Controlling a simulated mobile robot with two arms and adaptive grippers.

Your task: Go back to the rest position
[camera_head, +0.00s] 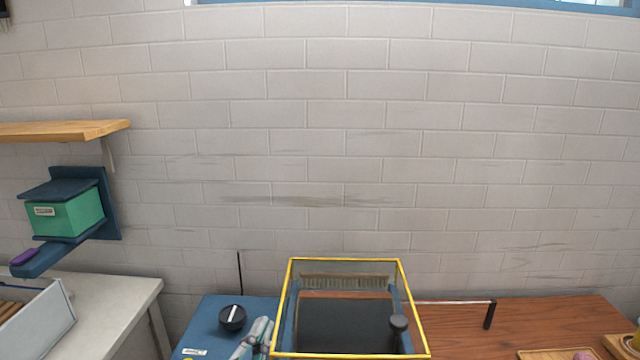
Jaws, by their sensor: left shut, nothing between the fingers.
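My left gripper (257,338) shows at the bottom edge, left of the yellow-framed box. It is shut and holds nothing; the rest of the arm is cut off by the picture edge. My right gripper is out of view.
A yellow-edged clear box (347,261) with a dark inside stands at the bottom centre. A blue unit (205,328) with a black knob (232,317) is at its left. A thin rod with a black handle (489,315) reaches right over the wooden table (560,315). A green box (66,216) hangs at left.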

